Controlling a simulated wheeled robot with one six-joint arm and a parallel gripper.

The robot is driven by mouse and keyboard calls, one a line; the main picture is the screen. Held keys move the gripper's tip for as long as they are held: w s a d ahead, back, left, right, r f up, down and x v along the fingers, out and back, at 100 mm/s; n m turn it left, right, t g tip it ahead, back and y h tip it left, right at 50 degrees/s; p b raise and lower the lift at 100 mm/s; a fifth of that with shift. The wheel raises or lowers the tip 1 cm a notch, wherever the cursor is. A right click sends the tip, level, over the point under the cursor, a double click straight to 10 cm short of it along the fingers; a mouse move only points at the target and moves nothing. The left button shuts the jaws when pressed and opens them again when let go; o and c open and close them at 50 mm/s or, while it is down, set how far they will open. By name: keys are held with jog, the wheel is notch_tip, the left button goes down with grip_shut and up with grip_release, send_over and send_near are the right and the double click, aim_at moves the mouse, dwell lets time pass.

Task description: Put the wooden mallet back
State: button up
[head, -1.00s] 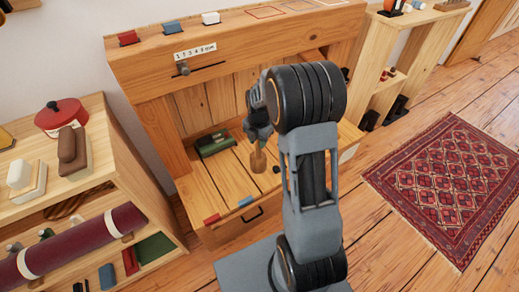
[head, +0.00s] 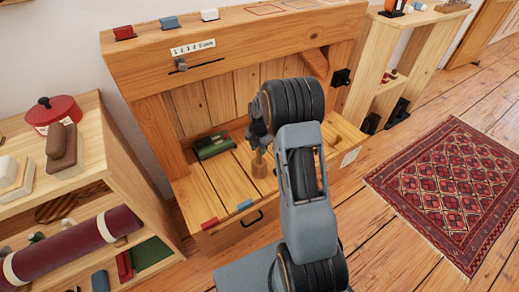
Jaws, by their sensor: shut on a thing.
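My gripper (head: 257,141) is shut and points down over the plank top of the wooden bench (head: 204,198). A light wooden piece, which looks like part of the wooden mallet (head: 258,164), shows just below the fingers. My gripper and arm hide the rest of it. I cannot tell whether its lower end touches the planks.
A dark green box (head: 212,146) lies left of my gripper on the bench. Red (head: 210,223) and blue (head: 245,205) blocks sit at its front edge. A shelf (head: 92,178) with a red pot (head: 55,114) stands left. A patterned rug (head: 447,190) lies right.

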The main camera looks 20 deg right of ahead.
jog(key=shift+r, duration=0.1)
jog(key=o, duration=1.1)
jog(key=shift+c, duration=0.2)
notch_tip(320, 180, up, 11)
jog(key=p, duration=0.4)
jog(key=shift+s+r, duration=0.1)
jog(key=shift+r, duration=0.05)
jog(key=s+a+r+m+t, duration=0.1)
jog(key=s+a+r+m, duration=0.2)
jog(key=s+m, duration=0.4)
jog(key=s+a+r+m, duration=0.4)
jog(key=s+m, duration=0.3)
jog(key=m, duration=0.2)
jog(key=s+a+r+m+t, duration=0.1)
jog(key=s+a+r+m, duration=0.2)
jog(key=s+m, duration=0.4)
jog(key=shift+s+a+r+m+t, duration=0.2)
jog(key=shift+s+m+t, duration=0.15)
jog(key=shift+m, duration=0.55)
